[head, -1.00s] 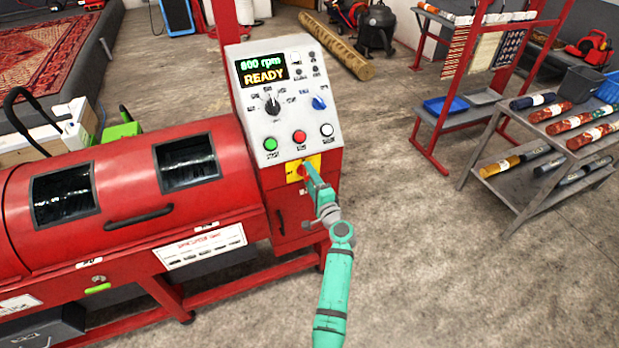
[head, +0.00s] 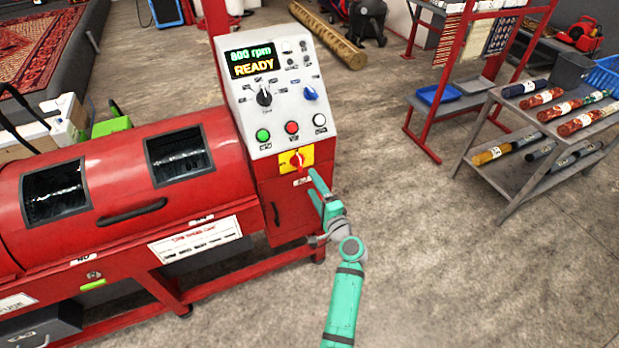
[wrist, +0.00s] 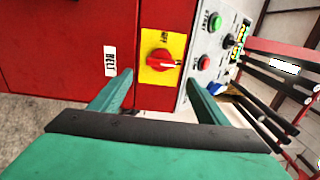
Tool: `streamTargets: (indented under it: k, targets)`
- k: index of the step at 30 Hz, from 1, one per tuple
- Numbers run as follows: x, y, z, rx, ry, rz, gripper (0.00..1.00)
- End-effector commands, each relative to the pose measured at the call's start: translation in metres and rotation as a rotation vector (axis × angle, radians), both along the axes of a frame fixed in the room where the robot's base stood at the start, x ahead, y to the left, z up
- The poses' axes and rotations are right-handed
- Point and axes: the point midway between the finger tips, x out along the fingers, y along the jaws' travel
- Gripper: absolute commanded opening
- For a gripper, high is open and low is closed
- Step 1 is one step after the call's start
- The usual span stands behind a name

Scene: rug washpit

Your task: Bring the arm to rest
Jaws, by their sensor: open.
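My teal arm reaches up from the bottom of the head view, and my gripper (head: 314,190) is in front of the red machine's end cabinet. Its two fingers are apart, with nothing between them. A red rotary switch (head: 297,160) on a yellow plate sits just beyond and above the fingertips, with a visible gap. In the wrist view, the open fingers of my gripper (wrist: 158,88) frame the cabinet face, and the red switch (wrist: 161,61) shows between and beyond them, clear of both. The control panel (head: 285,95) above shows READY in yellow on its display.
The red machine (head: 120,165) with two windows fills the left. A grey shelf cart (head: 520,125) with several rolled pieces stands at the right, beside a red rack (head: 440,120). Open concrete floor (head: 430,260) lies between the machine and the cart.

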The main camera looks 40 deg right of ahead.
Motion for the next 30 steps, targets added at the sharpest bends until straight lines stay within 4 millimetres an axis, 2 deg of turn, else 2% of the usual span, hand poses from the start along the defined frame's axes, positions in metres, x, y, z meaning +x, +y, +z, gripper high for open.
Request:
streamTargets:
  k: [6, 23, 26, 30]
  targets:
    - [-0.014, 0.003, 0.0, 0.001, 0.001, 0.0, 0.69]
    - [-0.015, 0.002, -0.001, -0.001, 0.002, -0.002, 0.69]
    - [-0.019, 0.01, -0.009, -0.014, 0.022, -0.005, 0.69]
    - [-0.035, 0.042, -0.044, -0.078, 0.107, -0.009, 0.69]
